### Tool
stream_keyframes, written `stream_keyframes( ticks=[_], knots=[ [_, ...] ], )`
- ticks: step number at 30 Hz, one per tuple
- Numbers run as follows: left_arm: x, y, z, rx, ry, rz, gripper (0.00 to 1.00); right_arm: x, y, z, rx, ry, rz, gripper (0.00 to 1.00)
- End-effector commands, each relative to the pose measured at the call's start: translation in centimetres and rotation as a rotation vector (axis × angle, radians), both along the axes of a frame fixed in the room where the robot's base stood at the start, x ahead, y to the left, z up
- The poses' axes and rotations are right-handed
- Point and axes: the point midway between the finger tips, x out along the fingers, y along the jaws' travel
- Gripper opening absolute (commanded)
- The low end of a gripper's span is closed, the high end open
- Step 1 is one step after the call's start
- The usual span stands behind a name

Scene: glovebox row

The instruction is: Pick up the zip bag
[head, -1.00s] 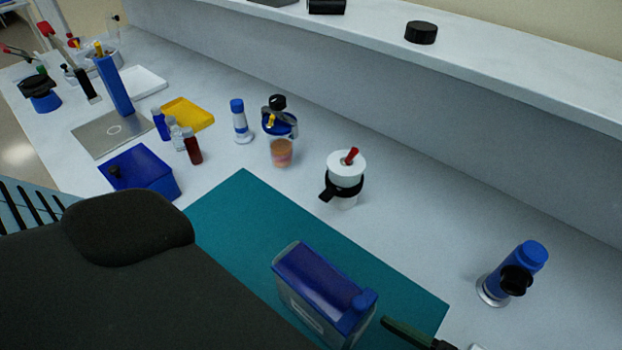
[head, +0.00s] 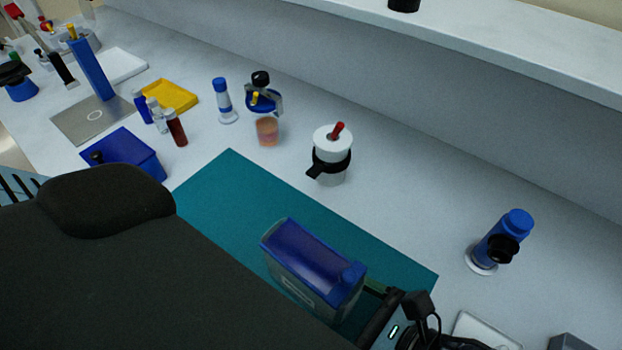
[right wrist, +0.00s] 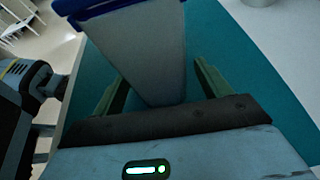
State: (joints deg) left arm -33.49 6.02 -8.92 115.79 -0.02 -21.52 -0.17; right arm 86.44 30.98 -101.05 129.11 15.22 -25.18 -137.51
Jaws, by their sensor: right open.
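The item I take for the zip bag has a blue top and a grey, see-through-looking body (head: 312,268). It stands on the teal mat (head: 225,178) in the lower middle of the head view. In the right wrist view its pale body (right wrist: 145,50) lies between the two green fingers of my right gripper (right wrist: 160,88). The fingers are spread, one on each side, with visible gaps to the body. In the head view my right gripper (head: 375,288) comes in from the lower right, at the item's right end. My left gripper is not in view.
A white cup with a black band (head: 330,155) and a blue bottle (head: 502,238) stand beyond the mat. A blue box (head: 130,155), small vials and a yellow tray (head: 170,95) are at left. A raised shelf (head: 500,50) runs along the back.

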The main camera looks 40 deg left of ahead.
Motion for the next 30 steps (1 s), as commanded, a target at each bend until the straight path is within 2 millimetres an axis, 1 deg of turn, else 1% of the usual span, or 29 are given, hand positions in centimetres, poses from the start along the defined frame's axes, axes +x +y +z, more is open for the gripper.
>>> stream_keyframes(
  ticks=[1, 3, 6, 14, 25, 30],
  knots=[
    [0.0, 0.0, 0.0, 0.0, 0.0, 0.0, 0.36, 0.0, 0.7, -0.3, 0.001, 0.003, 0.001, 0.76],
    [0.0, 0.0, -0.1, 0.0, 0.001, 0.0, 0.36, 0.1, 1.4, -0.6, 0.0, 0.003, 0.001, 0.76],
    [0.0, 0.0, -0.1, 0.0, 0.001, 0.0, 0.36, 0.1, 2.0, -0.8, 0.0, 0.0, 0.001, 0.76],
    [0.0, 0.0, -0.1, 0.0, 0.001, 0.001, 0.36, 0.2, 2.1, -0.8, 0.0, -0.001, 0.0, 0.76],
    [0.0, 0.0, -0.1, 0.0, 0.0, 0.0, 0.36, 0.2, 2.1, -0.9, 0.0, -0.001, 0.0, 0.28],
    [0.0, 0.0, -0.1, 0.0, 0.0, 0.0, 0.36, 0.2, 2.1, -0.8, 0.0, -0.001, 0.0, 0.28]
  ],
)
